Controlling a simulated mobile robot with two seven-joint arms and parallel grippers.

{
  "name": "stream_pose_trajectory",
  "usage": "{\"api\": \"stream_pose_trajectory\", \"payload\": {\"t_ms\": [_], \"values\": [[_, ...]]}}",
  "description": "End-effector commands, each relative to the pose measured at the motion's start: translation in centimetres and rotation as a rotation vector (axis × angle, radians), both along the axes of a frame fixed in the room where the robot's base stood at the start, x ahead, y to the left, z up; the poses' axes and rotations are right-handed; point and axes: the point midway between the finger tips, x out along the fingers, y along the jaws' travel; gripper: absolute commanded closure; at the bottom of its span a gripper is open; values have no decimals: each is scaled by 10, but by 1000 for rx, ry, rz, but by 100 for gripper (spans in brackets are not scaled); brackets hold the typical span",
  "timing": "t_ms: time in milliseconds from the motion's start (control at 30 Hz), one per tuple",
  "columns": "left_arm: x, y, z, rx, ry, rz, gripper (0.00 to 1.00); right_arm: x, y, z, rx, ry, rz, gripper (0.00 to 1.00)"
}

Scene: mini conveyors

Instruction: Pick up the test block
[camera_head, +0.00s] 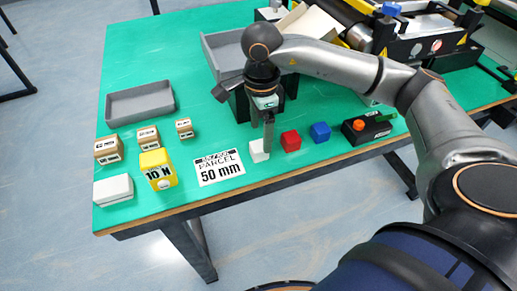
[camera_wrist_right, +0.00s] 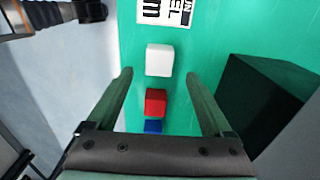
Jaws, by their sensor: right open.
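No block is labelled as the test block. A small white block (camera_head: 258,151) stands on the green table with a red block (camera_head: 291,140) and a blue block (camera_head: 320,131) to its right. A yellow block marked 10 N (camera_head: 158,170) stands farther left. My right gripper (camera_head: 268,150) points down beside the white block, partly covering it. In the right wrist view, the open fingers (camera_wrist_right: 160,76) have nothing clamped between them. There the white block (camera_wrist_right: 159,60) lies just beyond the fingertips, and the red block (camera_wrist_right: 155,102) and blue block (camera_wrist_right: 153,126) show between the fingers. My left gripper is out of view.
A 50 mm parcel card (camera_head: 220,167), a white box (camera_head: 113,189) and several small brown boxes (camera_head: 148,137) lie left. A grey tray (camera_head: 140,103) is behind them. A dark control box (camera_head: 367,127) stands right; conveyors (camera_head: 425,45) fill the back right.

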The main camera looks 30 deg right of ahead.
Motion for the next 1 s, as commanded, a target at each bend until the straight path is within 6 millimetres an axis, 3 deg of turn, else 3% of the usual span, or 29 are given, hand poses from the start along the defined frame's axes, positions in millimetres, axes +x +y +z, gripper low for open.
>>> {"api": "stream_pose_trajectory", "payload": {"t_ms": [400, 700, 1000], "values": [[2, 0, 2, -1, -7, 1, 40, -1, 4, -50, 0, 2, -1, 15], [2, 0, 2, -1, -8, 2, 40, -1, 4, -56, 1, 0, 0, 15], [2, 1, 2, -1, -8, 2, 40, -1, 5, -55, 1, 0, 0, 46]]}}
